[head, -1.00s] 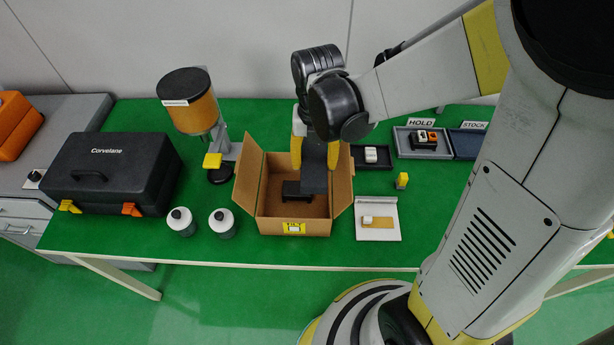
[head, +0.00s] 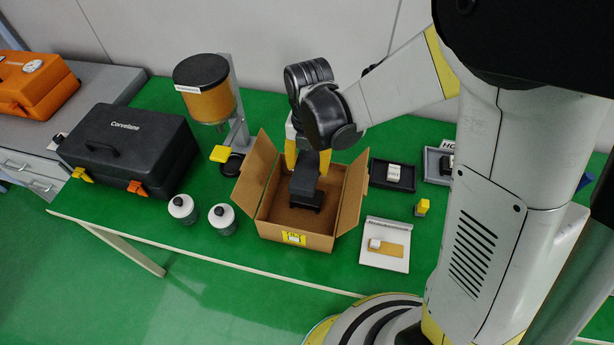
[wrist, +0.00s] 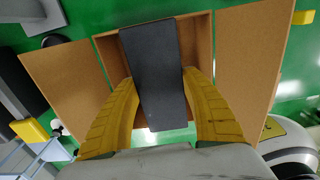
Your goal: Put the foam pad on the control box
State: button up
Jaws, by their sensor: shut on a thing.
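The foam pad (head: 304,181) is a dark grey flat slab. My gripper (head: 308,163) is shut on it, inside the open cardboard box. In the wrist view the pad (wrist: 155,70) lies between the two yellow fingers of my gripper (wrist: 160,78). The black control box (head: 307,203) is in the cardboard box, directly below the pad and mostly hidden by it. In the wrist view the pad hides it. I cannot tell whether pad and control box touch.
The cardboard box (head: 295,240) has flaps spread left and right. A black tray (head: 392,176), a yellow item (head: 422,207) and a white plate (head: 385,258) are to the right.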

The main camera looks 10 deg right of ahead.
aim_at(307, 176)
jog(key=shift+a+f, duration=0.2)
jog(key=shift+d+f+b, duration=0.1)
jog(key=shift+f+b, duration=0.6)
jog(key=shift+f, duration=1.15)
jog(key=shift+f, duration=0.1)
jog(key=shift+f+b, duration=0.4)
jog(key=shift+b, duration=0.1)
jog(key=o, duration=1)
jog(key=shift+r, duration=0.1)
jog(key=shift+r, duration=0.1)
